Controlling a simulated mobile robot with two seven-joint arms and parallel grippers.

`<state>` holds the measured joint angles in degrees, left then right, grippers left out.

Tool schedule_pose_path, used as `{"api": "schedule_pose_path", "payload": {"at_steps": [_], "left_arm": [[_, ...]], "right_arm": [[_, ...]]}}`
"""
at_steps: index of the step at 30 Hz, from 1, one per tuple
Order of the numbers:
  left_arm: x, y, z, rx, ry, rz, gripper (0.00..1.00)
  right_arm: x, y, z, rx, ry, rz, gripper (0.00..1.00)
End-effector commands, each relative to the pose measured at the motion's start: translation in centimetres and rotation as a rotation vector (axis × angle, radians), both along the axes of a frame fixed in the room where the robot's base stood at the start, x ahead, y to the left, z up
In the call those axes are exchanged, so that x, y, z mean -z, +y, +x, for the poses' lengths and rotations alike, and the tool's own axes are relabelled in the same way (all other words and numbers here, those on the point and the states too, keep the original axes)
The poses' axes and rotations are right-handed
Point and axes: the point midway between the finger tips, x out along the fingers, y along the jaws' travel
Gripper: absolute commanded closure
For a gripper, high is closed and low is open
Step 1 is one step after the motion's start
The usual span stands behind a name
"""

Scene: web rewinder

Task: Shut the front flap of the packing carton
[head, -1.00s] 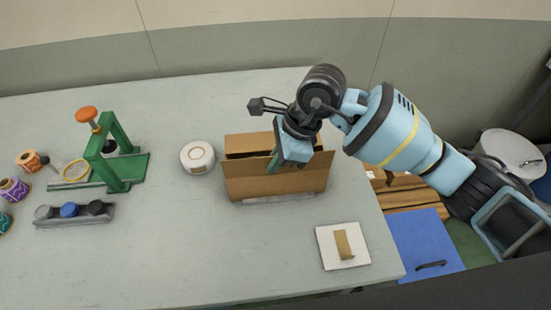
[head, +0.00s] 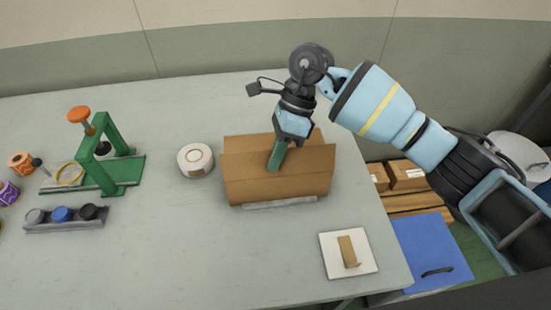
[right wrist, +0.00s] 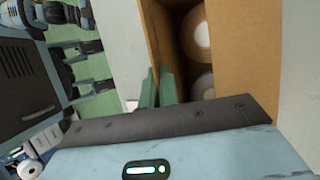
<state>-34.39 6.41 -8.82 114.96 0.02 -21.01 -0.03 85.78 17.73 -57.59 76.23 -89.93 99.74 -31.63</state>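The packing carton (head: 255,185) is a brown box on the table, near the middle of the head view. A broad cardboard panel, seemingly the front flap (head: 312,161), stands up at its front and hides the inside from the head camera. In the right wrist view the carton (right wrist: 258,50) is partly open, with two round rolls (right wrist: 196,38) inside. My right gripper (head: 277,163) points down against the panel, its green fingers close together and apparently empty. In the right wrist view the fingers (right wrist: 157,82) are beside a cardboard edge; contact is unclear. My left gripper is out of view.
A white tape roll (head: 195,159) lies left of the carton. A white pad with a brown piece (head: 348,253) lies front right. A green press (head: 108,160) and a grey rack (head: 66,217) stand at left. The table's front middle is clear.

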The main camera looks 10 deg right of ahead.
Motion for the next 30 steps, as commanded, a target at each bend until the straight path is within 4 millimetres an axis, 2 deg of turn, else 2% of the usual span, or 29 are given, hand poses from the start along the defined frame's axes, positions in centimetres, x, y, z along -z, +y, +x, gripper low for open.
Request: {"api": "schedule_pose_path", "payload": {"at_steps": [3, 9, 27, 30], "left_arm": [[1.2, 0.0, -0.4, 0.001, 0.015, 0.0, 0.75], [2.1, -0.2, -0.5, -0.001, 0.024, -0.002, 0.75], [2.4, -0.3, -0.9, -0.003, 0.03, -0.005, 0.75], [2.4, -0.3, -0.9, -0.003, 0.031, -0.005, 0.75]], "right_arm": [[0.6, 0.1, 0.3, 0.0, 0.076, 0.001, 1.0], [0.6, 0.1, 0.7, 0.0, 0.158, 0.002, 1.0], [0.4, 0.0, 0.8, -0.001, 0.198, 0.001, 1.0], [0.4, 0.0, 0.8, 0.0, 0.197, 0.001, 0.84]]}}
